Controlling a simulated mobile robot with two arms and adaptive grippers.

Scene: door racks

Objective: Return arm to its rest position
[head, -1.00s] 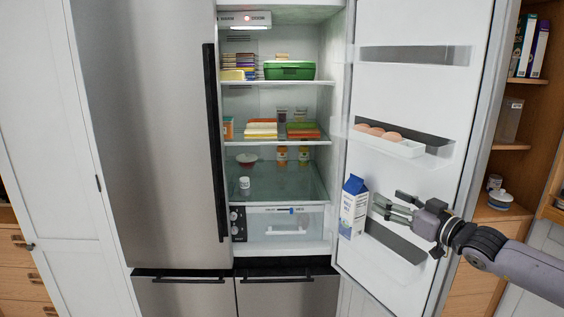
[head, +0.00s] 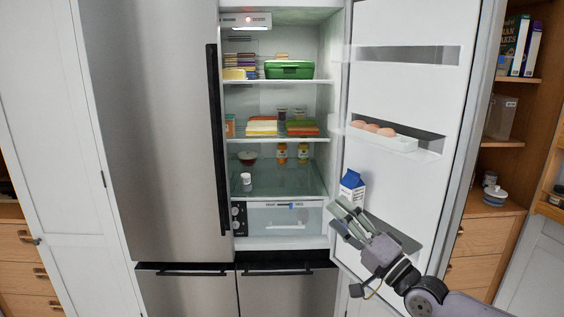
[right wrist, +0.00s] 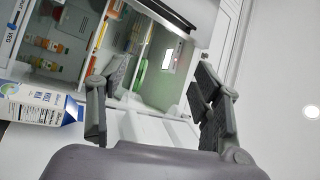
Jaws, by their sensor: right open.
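My right gripper (head: 348,221) is open and empty in front of the open fridge door, low at the right of the head view. In the head view its fingers overlap the lower part of the blue and white milk carton (head: 351,185), which stands upright by the lower door rack (head: 400,238). In the right wrist view the open fingers (right wrist: 155,105) have nothing between them. The carton (right wrist: 38,103) shows there at the left, outside the fingers. My left gripper is not in view.
The open fridge door (head: 410,90) stands beside my right arm. An egg tray (head: 385,138) sits in its middle rack. The shelves hold a green box (head: 289,69) and several containers. A wooden shelf unit (head: 500,150) stands at the right. The floor in front is not visible.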

